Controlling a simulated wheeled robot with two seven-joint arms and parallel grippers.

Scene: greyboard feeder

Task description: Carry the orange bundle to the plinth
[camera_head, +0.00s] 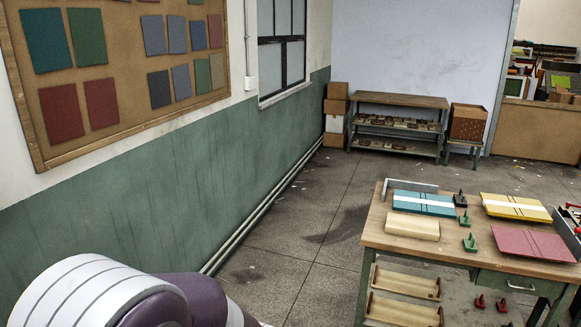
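No clearly orange bundle shows. A yellow bundle (516,207) with a pale band lies flat at the back right of the wooden workbench (376,225). A teal bundle (424,203) with a white band lies to its left, and pinkish-red boards (533,243) lie in front of it. I cannot make out anything that is surely the plinth. Neither of my grippers is in view. Only a white and purple part of my own body shows at the bottom left.
A cream block (412,227) and small green clamps (470,243) sit on the bench. A shelf unit (398,100), stacked cartons (336,110) and a stool with a brown box (468,122) stand at the back. The floor (290,235) between wall and bench is clear.

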